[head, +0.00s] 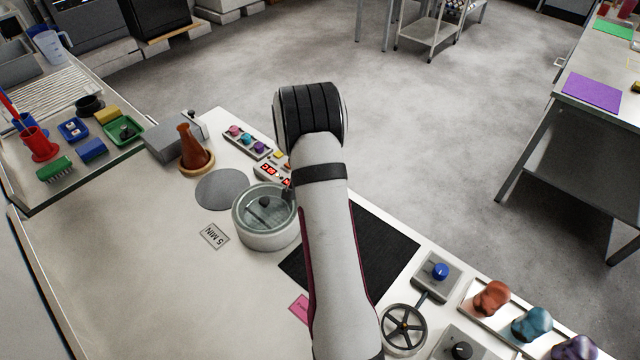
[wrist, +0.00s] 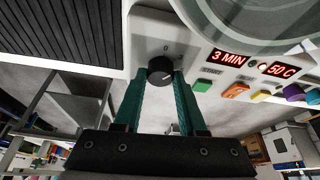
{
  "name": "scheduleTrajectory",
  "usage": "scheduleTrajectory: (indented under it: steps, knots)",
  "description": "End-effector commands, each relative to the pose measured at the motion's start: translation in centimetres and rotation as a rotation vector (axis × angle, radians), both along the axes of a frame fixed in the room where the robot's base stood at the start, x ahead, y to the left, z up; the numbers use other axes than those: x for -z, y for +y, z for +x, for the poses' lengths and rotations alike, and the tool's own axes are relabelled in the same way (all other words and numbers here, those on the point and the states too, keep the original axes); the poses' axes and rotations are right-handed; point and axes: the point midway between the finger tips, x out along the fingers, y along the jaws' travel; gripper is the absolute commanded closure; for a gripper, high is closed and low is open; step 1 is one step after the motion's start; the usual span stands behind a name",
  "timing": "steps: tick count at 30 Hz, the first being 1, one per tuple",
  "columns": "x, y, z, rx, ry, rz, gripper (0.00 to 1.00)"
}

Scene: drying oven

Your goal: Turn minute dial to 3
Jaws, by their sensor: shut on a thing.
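The minute dial (wrist: 160,70) is a black round knob on a white panel, with a small "0" mark above it in the wrist view. My gripper (wrist: 162,84) has teal fingers, one on each side of the dial, and is shut on it. The red minute display (wrist: 229,58) beside it reads "3 MIN", and a second display (wrist: 278,70) reads "50 C". In the head view the round drying oven (head: 265,236) with a clear lid stands left of my arm. There my arm hides the dial and my gripper.
Below the displays sit a green button (wrist: 208,85), an orange button (wrist: 236,90) and a yellow button (wrist: 261,96). A card reading "5 MIN" (head: 214,236) lies left of the oven. A brown flask (head: 190,148) stands behind it. A black mat (head: 385,245) lies at right.

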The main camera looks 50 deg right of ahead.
Motion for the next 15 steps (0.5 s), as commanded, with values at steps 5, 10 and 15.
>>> scheduleTrajectory:
  steps: [5,10,15]
  knots:
    - [0.03,0.08,0.08,0.069,0.001,0.001,1.0]
    - [0.06,0.1,0.07,0.106,0.0,0.002,1.0]
    - [0.08,0.11,0.05,0.12,0.002,0.003,1.0]
